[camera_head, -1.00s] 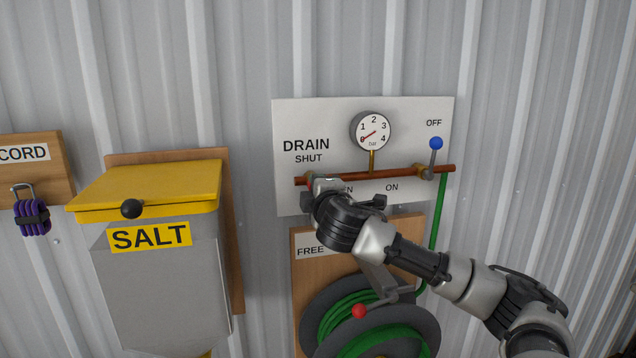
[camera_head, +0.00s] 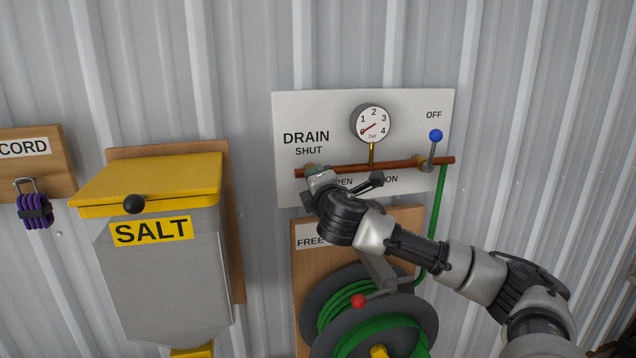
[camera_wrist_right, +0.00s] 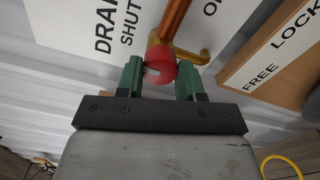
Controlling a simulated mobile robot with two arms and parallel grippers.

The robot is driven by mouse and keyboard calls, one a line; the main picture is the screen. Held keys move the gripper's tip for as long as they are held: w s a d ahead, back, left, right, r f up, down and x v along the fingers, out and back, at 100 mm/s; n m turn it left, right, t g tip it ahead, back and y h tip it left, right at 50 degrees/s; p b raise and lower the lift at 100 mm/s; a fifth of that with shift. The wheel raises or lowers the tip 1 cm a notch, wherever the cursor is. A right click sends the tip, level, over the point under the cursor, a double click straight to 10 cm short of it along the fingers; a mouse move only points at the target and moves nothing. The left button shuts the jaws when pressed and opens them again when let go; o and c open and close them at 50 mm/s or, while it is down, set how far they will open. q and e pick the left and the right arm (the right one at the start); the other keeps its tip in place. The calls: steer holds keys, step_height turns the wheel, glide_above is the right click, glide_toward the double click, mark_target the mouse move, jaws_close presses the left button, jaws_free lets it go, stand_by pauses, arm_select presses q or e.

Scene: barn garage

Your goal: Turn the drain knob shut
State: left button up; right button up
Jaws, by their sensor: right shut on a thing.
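The red drain knob (camera_wrist_right: 162,55) shows in the right wrist view, on a brass fitting at the end of the copper pipe (camera_head: 385,165). A pale mark is on its face. My right gripper (camera_wrist_right: 158,72) has its two green fingers on either side of the knob and is shut on it. In the head view my right gripper (camera_head: 315,174) covers the knob at the left end of the pipe, below the words DRAIN and SHUT on the white panel (camera_head: 320,110). It also partly covers the word OPEN. My left gripper is not in view.
A gauge (camera_head: 373,123) and a blue-tipped lever (camera_head: 434,145), pointing up towards OFF, are on the panel. Below hangs a reel (camera_head: 325,290) with green hose and a red-knobbed crank. A yellow-lidded salt bin (camera_head: 160,260) is on the left.

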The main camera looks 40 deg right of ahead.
steer(key=shift+f, duration=0.1)
steer(key=o, duration=0.9)
steer(key=shift+o, duration=0.2)
steer(key=b+v, duration=0.5)
steer(key=v, duration=0.5)
steer(key=shift+s+a+b, duration=0.2)
steer(key=shift+s+b, duration=0.15)
steer(key=shift+b, duration=0.05)
